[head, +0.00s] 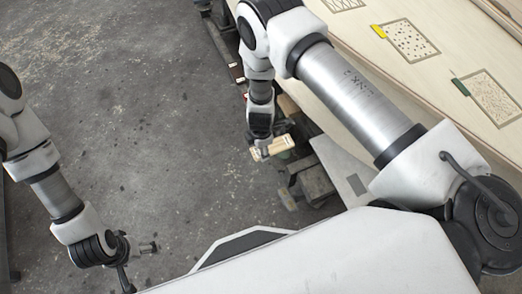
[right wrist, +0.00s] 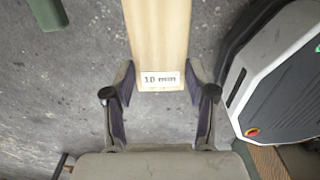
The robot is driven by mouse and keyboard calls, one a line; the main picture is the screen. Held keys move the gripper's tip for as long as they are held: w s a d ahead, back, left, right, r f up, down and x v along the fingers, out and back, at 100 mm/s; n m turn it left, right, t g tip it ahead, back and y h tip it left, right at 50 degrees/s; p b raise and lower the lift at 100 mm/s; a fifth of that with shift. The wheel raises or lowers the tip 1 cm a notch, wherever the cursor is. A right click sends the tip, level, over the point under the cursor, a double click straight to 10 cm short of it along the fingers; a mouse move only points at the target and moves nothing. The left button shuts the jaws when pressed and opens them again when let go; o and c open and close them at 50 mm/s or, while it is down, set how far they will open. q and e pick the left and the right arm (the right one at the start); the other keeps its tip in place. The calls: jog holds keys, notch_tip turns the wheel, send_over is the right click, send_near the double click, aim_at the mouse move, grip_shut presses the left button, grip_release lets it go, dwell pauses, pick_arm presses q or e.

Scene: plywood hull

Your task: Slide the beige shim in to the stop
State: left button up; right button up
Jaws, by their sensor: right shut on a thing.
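The beige shim (right wrist: 160,42) is a pale wooden strip with a white "10 mm" label on its near end. In the right wrist view it runs up out of the frame, between the fingers of my right gripper (right wrist: 160,98). In the head view my right gripper (head: 262,148) points down and is shut on the shim (head: 272,149), beside the stand under the hull. The slot and stop for the shim cannot be made out. My left gripper (head: 135,250) is at the lower left, far from the shim; its jaw opening is unclear.
Open concrete floor (head: 150,100) spreads to the left.

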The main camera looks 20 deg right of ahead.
jog(key=shift+w+d+f+b, duration=0.15)
jog(key=shift+w+f+b, duration=0.25)
jog(key=shift+b, duration=2.3)
jog(key=w+b, duration=0.1)
jog(key=b, duration=0.4)
jog(key=shift+w+f, duration=0.15)
jog(key=shift+w, duration=0.2)
jog(key=w+d+f+b, duration=0.1)
jog(key=w+f+b, duration=0.2)
jog(key=w+b, duration=0.6)
jog(key=w, duration=0.2)
jog(key=shift+w+d+f+b, duration=0.15)
jog(key=shift+w+b, duration=0.15)
jog(key=shift+d, duration=0.1)
